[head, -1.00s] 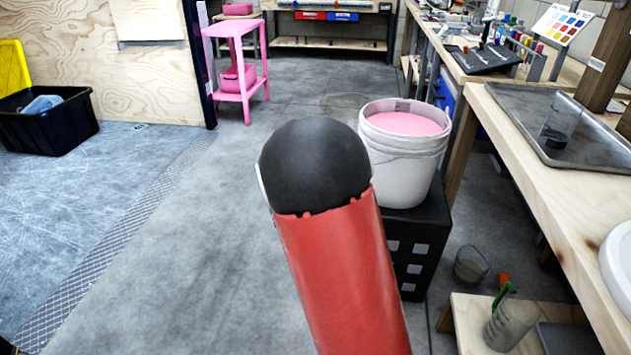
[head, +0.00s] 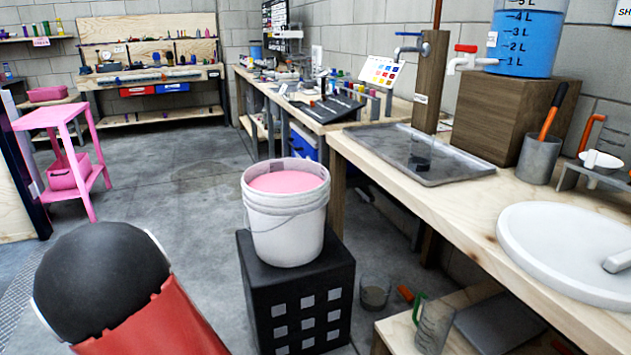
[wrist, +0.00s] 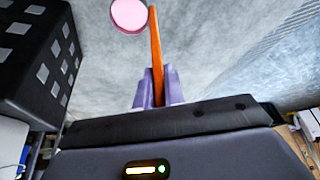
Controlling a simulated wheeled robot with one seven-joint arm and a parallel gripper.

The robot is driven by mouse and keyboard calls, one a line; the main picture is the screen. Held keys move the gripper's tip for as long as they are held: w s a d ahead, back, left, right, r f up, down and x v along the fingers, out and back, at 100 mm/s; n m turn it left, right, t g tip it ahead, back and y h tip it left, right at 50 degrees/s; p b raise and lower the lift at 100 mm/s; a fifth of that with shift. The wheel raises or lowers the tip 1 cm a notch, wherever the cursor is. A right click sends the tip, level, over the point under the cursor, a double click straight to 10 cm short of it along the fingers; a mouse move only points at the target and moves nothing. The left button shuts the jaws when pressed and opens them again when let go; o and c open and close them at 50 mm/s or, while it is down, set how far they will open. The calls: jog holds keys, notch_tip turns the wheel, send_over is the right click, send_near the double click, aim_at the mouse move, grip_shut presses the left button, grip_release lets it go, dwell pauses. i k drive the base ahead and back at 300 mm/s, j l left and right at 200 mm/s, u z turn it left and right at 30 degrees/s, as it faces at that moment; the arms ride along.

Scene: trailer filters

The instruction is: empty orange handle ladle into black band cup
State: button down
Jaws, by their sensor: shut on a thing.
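My gripper (wrist: 158,85) has purple fingers and is shut on the orange handle ladle (wrist: 155,45) by its handle. The ladle's round bowl (wrist: 129,14) is at the top of the wrist view and shows pink inside. The gripper and ladle are out of sight in the head view. The black band cup (head: 421,156) looks clear, with a dark band low down. It stands on the grey metal tray on the right-hand bench, well away from my arm in the head view.
A white bucket of pink liquid (head: 286,215) stands on a black crate (head: 297,300). The wooden bench (head: 450,205) carries the metal tray (head: 365,140), a white basin (head: 560,245) and a blue water tank (head: 525,40). A low shelf holds a green-handled jug (head: 433,328).

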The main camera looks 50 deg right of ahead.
aim_at(422, 143)
jog(key=i+j+z, duration=0.1)
jog(key=z, duration=0.35)
jog(key=j+z, duration=0.2)
jog(key=z, duration=1.75)
jog(key=i+z, duration=0.15)
jog(key=i, duration=0.35)
jog(key=k+j, duration=0.1)
jog(key=k, duration=0.35)
jog(key=i+j+z, duration=0.25)
jog(key=j+z, duration=0.2)
jog(key=j, duration=0.25)
jog(key=i+j+z, duration=0.1)
jog(key=j+z, duration=0.15)
jog(key=j, duration=0.2)
